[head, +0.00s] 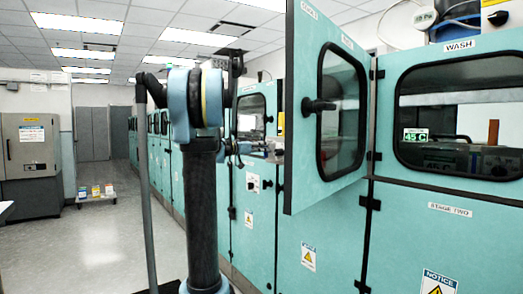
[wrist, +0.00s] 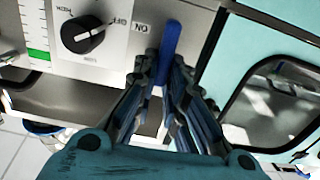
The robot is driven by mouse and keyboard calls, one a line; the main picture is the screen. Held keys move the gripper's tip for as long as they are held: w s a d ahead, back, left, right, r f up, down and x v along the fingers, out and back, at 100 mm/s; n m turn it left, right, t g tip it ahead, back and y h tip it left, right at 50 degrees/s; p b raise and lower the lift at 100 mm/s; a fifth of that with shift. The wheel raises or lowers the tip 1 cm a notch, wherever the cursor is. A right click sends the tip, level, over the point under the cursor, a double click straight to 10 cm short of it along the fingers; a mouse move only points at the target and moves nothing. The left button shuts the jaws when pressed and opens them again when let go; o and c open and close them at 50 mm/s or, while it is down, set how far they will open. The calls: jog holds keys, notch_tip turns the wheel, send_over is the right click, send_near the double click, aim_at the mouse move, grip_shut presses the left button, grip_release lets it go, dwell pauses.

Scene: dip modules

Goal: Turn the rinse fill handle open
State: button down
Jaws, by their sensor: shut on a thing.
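In the wrist view a blue handle (wrist: 171,40) rises from between the fingertips of my gripper (wrist: 168,78), beside a small plate marked ON. My gripper is shut on the lower part of this handle, and the fingers hide where it is mounted. No rinse fill wording is readable near it. In the head view my arm reaches toward the teal cabinets, and the handle cannot be made out there.
A grey panel with a black knob (wrist: 83,35) marked OFF lies left of the handle in the wrist view. A teal windowed door (head: 325,110) stands swung open right of my arm. A low cart (head: 96,196) stands far left on open floor.

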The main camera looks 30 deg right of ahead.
jog(key=shift+w, duration=0.15)
jog(key=shift+w+a+f+n, duration=0.1)
jog(key=shift+w+f+n, duration=0.3)
jog(key=shift+n, duration=2.55)
jog(key=shift+w+a+f+n, duration=0.1)
jog(key=shift+w+f+n, duration=0.35)
jog(key=shift+n, duration=2.55)
jog(key=shift+w+f+n, duration=0.4)
jog(key=shift+n, duration=2.55)
jog(key=c, duration=1.6)
grip_release()
jog(key=shift+f, duration=0.1)
jog(key=shift+c, duration=0.2)
